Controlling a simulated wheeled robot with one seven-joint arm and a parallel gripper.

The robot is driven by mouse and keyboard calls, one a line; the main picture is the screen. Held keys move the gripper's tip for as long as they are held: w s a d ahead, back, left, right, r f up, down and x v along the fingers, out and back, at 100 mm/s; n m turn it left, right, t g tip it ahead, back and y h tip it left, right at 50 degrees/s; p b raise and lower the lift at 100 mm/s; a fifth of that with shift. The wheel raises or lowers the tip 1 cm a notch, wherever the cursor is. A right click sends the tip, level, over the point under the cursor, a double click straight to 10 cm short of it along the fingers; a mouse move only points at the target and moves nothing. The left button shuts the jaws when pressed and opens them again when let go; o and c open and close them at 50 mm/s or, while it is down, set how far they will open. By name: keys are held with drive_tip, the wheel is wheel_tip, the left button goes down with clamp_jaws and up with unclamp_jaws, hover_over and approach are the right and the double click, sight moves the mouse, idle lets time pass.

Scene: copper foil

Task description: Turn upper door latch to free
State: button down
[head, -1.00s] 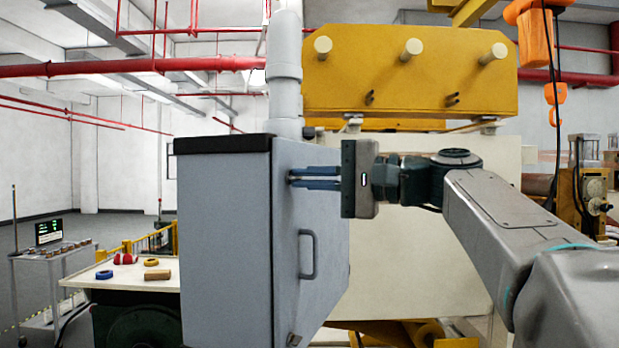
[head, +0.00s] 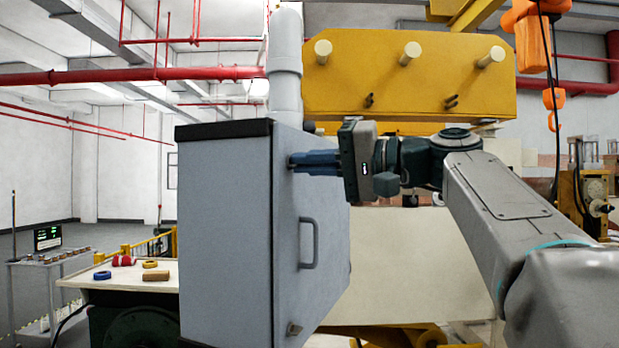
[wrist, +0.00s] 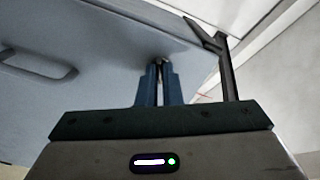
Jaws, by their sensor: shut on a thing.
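The grey-blue cabinet door (head: 325,215) faces right in the head view and looks closed. It carries a bar handle (head: 309,243). The upper latch (wrist: 158,63) is a small dark piece near the door's edge in the wrist view. In the head view my fingertips cover it. My gripper (head: 294,163) reaches in from the right, its fingers close together on the upper latch. Its body is tilted, with a roll about the finger direction. The fingers also show in the wrist view (wrist: 159,75). How far the latch is turned is hard to see.
A lower latch (head: 294,329) sits near the door's bottom edge. A grey vertical pipe (head: 285,70) rises behind the cabinet. A yellow beam (head: 410,75) is behind my arm. A table (head: 130,278) with small parts stands left. A dark bent bar (wrist: 226,60) shows beside my fingers.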

drive_tip(key=n+b, duration=0.1)
drive_tip(key=n, duration=0.2)
drive_tip(key=n+b, duration=0.2)
drive_tip(key=n, duration=0.1)
drive_tip(key=shift+f+n, duration=0.2)
drive_tip(key=shift+n, duration=0.1)
drive_tip(key=n+b, duration=0.2)
drive_tip(key=n, duration=0.4)
drive_tip(key=shift+r+b, duration=0.15)
drive_tip(key=shift+b, duration=0.2)
drive_tip(key=c, duration=1.6)
unclamp_jaws()
drive_tip(key=v, duration=1.3)
drive_tip(key=shift+s+d+b, duration=0.2)
drive_tip(key=shift+d+b, duration=0.15)
drive_tip(key=shift+b, duration=0.1)
